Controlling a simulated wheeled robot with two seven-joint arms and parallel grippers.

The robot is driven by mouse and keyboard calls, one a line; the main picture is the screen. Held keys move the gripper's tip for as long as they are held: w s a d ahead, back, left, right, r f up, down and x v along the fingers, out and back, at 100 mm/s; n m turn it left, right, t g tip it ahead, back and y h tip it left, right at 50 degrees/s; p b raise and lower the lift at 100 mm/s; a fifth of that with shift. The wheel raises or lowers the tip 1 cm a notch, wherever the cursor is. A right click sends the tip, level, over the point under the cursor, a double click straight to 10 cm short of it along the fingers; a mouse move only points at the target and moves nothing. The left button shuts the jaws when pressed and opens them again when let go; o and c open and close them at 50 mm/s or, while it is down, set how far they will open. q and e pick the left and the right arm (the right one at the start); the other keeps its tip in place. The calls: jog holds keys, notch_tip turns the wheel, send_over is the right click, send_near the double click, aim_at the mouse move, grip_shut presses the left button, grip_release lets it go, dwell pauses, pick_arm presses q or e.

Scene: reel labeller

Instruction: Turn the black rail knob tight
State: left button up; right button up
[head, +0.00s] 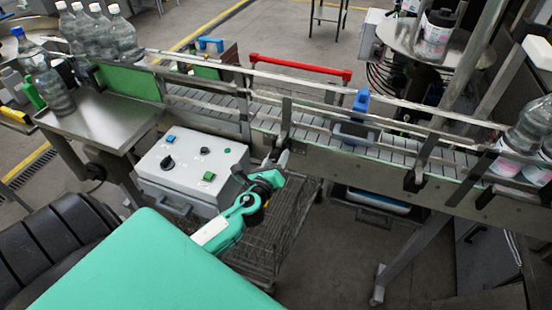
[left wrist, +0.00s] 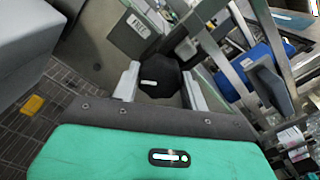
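The black rail knob (left wrist: 160,80), with a small white mark on its face, shows in the left wrist view between the two pale fingers of my left gripper (left wrist: 161,86). In the head view my left gripper (head: 276,160) reaches up to the near side of the conveyor (head: 330,155), below a dark rail bracket. The knob itself is hard to make out there, hidden by the fingers. My right gripper is in neither view.
A control box (head: 190,165) with a black dial and coloured buttons stands just left of my left gripper. A wire basket (head: 275,235) is below. Clear bottles (head: 100,35) stand at the left end. A blue clamp (head: 360,105) sits on the conveyor rail.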

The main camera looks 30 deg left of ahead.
pick_arm(q)
jog(key=o, duration=0.3)
jog(key=shift+o, duration=0.2)
jog(key=b+v, duration=0.5)
jog(key=v, duration=0.8)
jog(key=shift+s+d, duration=0.2)
jog(key=shift+s, duration=0.15)
